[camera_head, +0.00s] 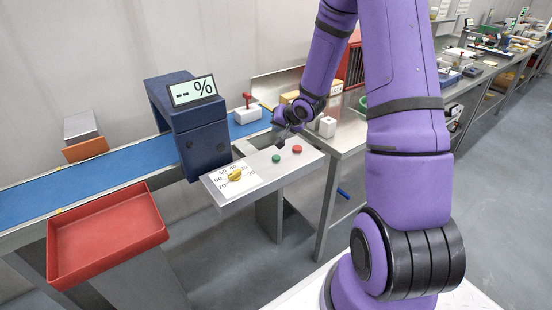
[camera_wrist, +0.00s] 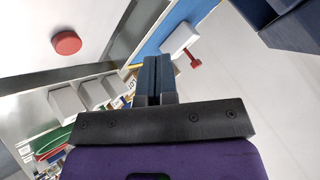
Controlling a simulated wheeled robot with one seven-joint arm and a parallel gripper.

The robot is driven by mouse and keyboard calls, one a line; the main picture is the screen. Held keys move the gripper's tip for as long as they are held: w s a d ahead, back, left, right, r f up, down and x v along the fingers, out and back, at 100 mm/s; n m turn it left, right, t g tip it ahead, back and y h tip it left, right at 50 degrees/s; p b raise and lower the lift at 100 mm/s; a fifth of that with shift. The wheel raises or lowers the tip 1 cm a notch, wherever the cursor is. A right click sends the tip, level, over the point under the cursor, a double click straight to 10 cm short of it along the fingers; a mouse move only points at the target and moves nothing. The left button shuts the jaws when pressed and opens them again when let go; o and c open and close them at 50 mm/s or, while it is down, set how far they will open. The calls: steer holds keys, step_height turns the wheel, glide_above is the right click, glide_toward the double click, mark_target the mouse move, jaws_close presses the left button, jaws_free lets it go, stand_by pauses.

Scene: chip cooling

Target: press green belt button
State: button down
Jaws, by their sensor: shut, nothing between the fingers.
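The green button (camera_head: 276,158) sits on a grey panel (camera_head: 222,192) beside the belt, to the left of a red button (camera_head: 297,149). My gripper (camera_head: 281,146) is shut and empty, above the panel's back edge and a little beyond the green button in the head view. In the wrist view the shut fingers (camera_wrist: 157,62) point toward the blue belt (camera_wrist: 170,30). The red button (camera_wrist: 66,43) shows at the upper left there. The green button does not show in the wrist view.
A yellow knob (camera_head: 236,174) on a white dial is at the panel's left. A dark blue housing with a "-- %" display (camera_head: 192,90) spans the blue belt (camera_head: 70,190). A red tray (camera_head: 105,235) is in front. A white block with a red handle (camera_head: 247,113) stands behind.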

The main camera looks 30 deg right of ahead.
mark_target(278, 157)
steer(key=shift+f, duration=4.4)
steer(key=shift+f, duration=0.1)
steer(key=shift+f, duration=0.3)
